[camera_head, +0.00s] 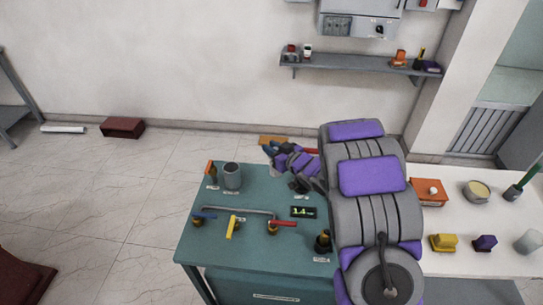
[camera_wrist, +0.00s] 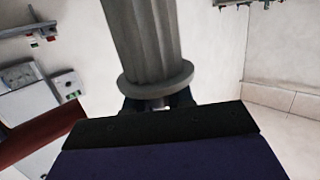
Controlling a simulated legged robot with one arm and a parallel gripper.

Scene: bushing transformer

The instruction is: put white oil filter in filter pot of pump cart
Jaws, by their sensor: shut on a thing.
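The white oil filter (camera_wrist: 145,45) is a pleated, pale grey-looking cylinder with a round flange at its end. It fills the upper middle of the wrist view. My gripper (camera_wrist: 155,104) is shut on its flange end, with the fingertips partly hidden behind the dark gripper body. In the head view my gripper (camera_head: 269,150) is over the back of the teal pump cart (camera_head: 205,235). A small pale part of the filter (camera_head: 273,171) shows below it. A grey open-topped cylinder (camera_head: 232,176), apparently the filter pot, stands on the cart to the left of my gripper, apart from it.
Pipework with blue, yellow (camera_head: 232,228) and red handles and a lit display (camera_head: 303,212) occupy the cart's front. An orange-topped item (camera_head: 210,170) stands left of the pot. A white table (camera_head: 460,205) with several objects is at right. My arm hides the cart's right side.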

